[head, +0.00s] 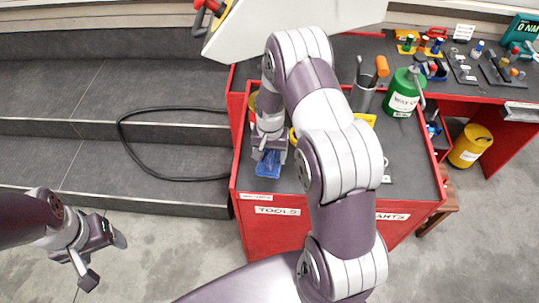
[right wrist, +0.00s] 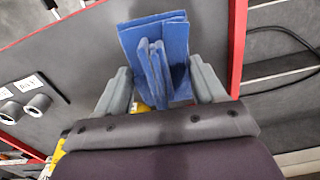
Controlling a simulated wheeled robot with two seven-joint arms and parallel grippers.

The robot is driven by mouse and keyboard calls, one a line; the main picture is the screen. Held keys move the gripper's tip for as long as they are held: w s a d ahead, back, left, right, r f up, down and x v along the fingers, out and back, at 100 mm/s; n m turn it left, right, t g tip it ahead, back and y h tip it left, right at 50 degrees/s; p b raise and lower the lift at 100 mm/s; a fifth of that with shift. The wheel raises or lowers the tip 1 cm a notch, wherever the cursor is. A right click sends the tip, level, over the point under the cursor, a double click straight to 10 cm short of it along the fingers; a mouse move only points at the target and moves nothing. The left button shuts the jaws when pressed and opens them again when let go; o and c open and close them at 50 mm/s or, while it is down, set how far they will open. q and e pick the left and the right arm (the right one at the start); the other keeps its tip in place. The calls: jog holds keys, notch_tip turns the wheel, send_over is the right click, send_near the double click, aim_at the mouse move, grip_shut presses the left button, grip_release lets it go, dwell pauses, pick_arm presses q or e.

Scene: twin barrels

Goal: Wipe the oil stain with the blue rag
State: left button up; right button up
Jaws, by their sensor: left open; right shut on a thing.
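The blue rag (head: 267,165) is at the left front part of the red cart's dark top (head: 295,180). My right gripper (head: 268,150) reaches down from above and is shut on the rag. In the right wrist view the rag (right wrist: 170,40) is bunched into folds between the fingers (right wrist: 160,88), with a flat part spreading beyond them. I cannot tell whether the rag touches the surface. No oil stain shows; the rag, gripper and arm hide part of the top. My left gripper (head: 104,260) is open and empty, over the floor at the lower left.
A green can (head: 402,93) and a metal cup of tools (head: 362,96) stand at the cart's back right. A yellow barrel (head: 470,145) is right of the cart. A black cable (head: 122,130) lies across the grey steps on the left. The cart has raised red edges.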

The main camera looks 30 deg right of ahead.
jog(key=r+p, duration=0.1)
jog(key=r, duration=0.1)
jog(key=shift+w+a+r+p, duration=0.2)
jog(key=shift+r+p, duration=0.2)
jog(key=shift+s+d+r, duration=0.1)
jog(key=shift+s+r, duration=0.05)
jog(key=shift+r, duration=0.25)
